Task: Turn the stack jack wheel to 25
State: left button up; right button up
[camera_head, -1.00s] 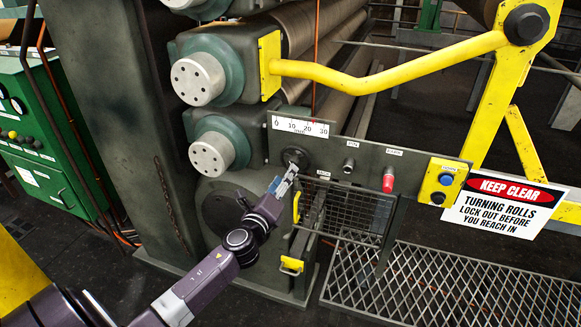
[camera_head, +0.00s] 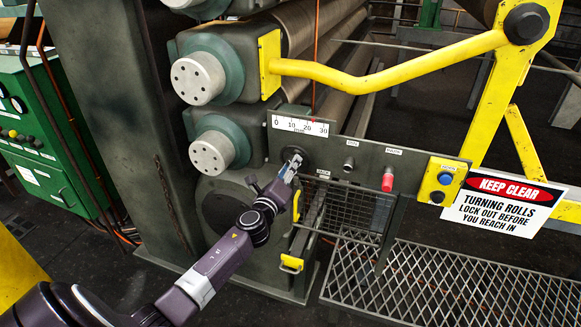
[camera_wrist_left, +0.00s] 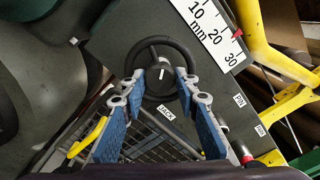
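The stack jack wheel (camera_head: 292,155) is a small dark handwheel on the grey panel, below the white millimetre scale (camera_head: 300,126). In the left wrist view the wheel (camera_wrist_left: 158,54) has a round hub with a white mark, above a JACK label. The scale's red pointer (camera_wrist_left: 237,33) stands between 20 and 30. My left gripper (camera_head: 295,163) is at the wheel. In the wrist view its blue-padded fingers (camera_wrist_left: 160,74) are apart, one on each side of the hub, overlapping the lower rim. Whether they touch it is unclear. My right gripper is out of view.
A red knob (camera_head: 387,181) and a blue button (camera_head: 445,179) are on the panel to the right. A wire mesh guard (camera_head: 355,212) with a yellow handle is just below the wheel. A yellow bar (camera_head: 400,72) crosses above. Rolls lie behind.

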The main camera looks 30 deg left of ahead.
pick_arm(q)
jog(key=c, duration=0.5)
jog(key=shift+c, duration=0.2)
jog(key=shift+n, duration=0.3)
jog(key=n+b, duration=0.1)
jog(key=n, duration=0.9)
dwell(0.3)
